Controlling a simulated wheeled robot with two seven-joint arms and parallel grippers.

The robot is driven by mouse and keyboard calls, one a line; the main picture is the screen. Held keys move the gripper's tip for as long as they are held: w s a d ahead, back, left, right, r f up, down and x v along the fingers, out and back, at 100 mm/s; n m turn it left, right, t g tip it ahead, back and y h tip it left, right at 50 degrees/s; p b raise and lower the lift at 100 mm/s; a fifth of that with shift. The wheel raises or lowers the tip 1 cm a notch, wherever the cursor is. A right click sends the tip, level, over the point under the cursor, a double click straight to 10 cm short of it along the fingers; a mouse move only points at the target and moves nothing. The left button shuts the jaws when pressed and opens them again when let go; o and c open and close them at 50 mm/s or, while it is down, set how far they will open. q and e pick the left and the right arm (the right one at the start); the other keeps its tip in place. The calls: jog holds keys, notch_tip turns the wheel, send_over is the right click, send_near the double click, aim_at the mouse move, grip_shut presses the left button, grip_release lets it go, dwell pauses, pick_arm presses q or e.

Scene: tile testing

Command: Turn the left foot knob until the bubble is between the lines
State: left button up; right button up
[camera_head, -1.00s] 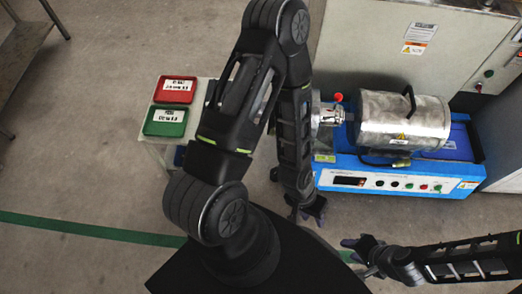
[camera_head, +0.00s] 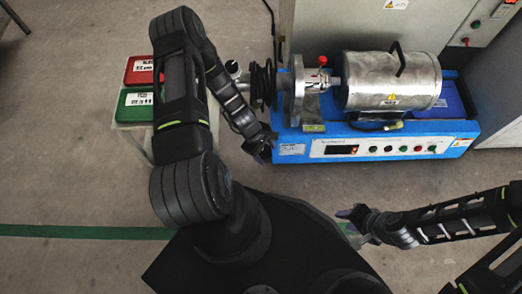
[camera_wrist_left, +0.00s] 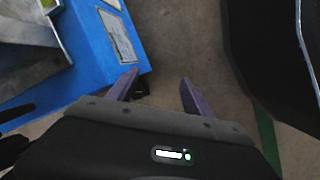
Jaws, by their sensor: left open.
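The blue machine base (camera_head: 300,151) carries the motor rig. In the left wrist view its near left corner (camera_wrist_left: 137,62) is close beside my left gripper (camera_wrist_left: 158,88). A small dark part (camera_wrist_left: 137,90) shows low at that corner, possibly the left foot knob; it is too dark to be sure. My left gripper (camera_head: 262,150) is at the base's front left corner in the head view, open and empty, pointing down. No bubble or lines can be made out. My right gripper (camera_head: 350,222) is open and empty in front of the machine, away from it.
A metal cylinder (camera_head: 392,80) and a bracket (camera_head: 310,95) stand on the base. Buttons and a display (camera_head: 341,150) line its front. A side table at the left holds a red tray (camera_head: 139,70) and a green tray (camera_head: 135,103). Floor in front of the machine is clear.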

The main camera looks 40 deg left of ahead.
pick_arm(q)
jog(key=w+a+f+n+t, duration=0.1)
jog(key=w+a+f+n, duration=0.2)
jog(key=a+n, duration=0.4)
jog(key=shift+a+f+n+b, duration=0.3)
jog(key=shift+a+f+n, duration=0.15)
jog(key=shift+a, duration=0.2)
pick_arm(e)
jog(key=shift+w+d+f, duration=0.15)
jog(key=shift+f, duration=0.75)
pick_arm(q)
jog(key=shift+w, duration=0.1)
jog(key=shift+b+x, duration=1.55)
jog(key=shift+x, duration=2.35)
pick_arm(e)
jog(key=shift+w+d+f, duration=0.1)
jog(key=shift+w+f, duration=0.1)
jog(key=shift+f, duration=0.6)
jog(key=shift+w+d+f, duration=0.1)
jog(key=shift+w+f, duration=0.05)
jog(key=shift+f, duration=0.6)
pick_arm(q)
jog(key=shift+w+d, duration=0.1)
jog(key=shift+d, duration=0.05)
jog(key=shift+c, duration=0.2)
